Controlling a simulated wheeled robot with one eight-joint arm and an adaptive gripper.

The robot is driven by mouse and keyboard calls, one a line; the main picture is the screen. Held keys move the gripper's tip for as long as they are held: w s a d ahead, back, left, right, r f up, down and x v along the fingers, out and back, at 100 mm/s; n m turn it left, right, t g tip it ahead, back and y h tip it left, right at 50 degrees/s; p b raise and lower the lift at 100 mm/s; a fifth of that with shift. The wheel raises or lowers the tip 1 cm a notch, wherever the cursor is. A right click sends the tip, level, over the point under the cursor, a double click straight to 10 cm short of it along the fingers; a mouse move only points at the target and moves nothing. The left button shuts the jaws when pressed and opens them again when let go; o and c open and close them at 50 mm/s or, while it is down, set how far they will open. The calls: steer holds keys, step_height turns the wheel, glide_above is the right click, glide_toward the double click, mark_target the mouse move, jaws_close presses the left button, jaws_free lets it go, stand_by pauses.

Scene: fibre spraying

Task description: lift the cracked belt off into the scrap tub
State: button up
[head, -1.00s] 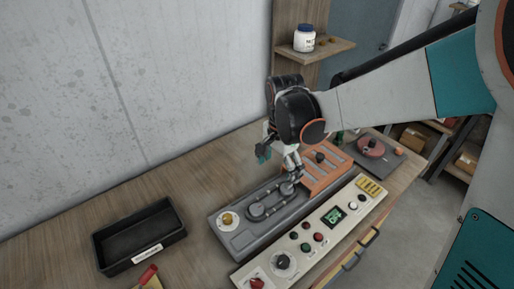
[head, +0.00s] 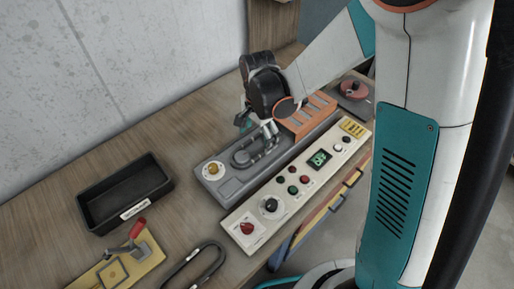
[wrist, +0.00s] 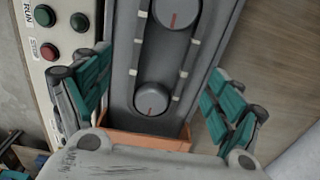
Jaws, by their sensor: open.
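The belt (head: 256,158) is a dark loop around two pulleys on the grey machine bed (head: 226,187). In the wrist view the belt (wrist: 181,83) runs along the pulleys; I cannot make out a crack. My gripper (head: 257,126) is over the far end of the belt and partly hides it. In the wrist view my gripper (wrist: 157,78) is open, its teal fingers apart on either side of the bed, with nothing held. The scrap tub (head: 82,210) is black, with a white label, and stands empty at the left.
A cream control panel (head: 313,182) with knobs and buttons runs along the bed's front. An orange slotted block (head: 310,115) is at its far end. A yellow plate (head: 135,262) with a red-handled clamp and another dark loop (head: 192,268) lie in front. Bare wood surrounds the tub.

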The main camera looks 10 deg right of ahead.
mark_target(257, 149)
step_height(257, 149, down, 4)
steer(key=shift+w+r+b, duration=0.1)
steer(key=shift+r+b, duration=0.1)
steer(key=shift+b, duration=0.2)
steer(key=shift+a, duration=0.1)
steer(key=c, duration=1.2)
steer(key=shift+r, duration=0.15)
step_height(257, 149, up, 20)
steer(key=p, duration=0.4)
steer(key=shift+p, duration=0.4)
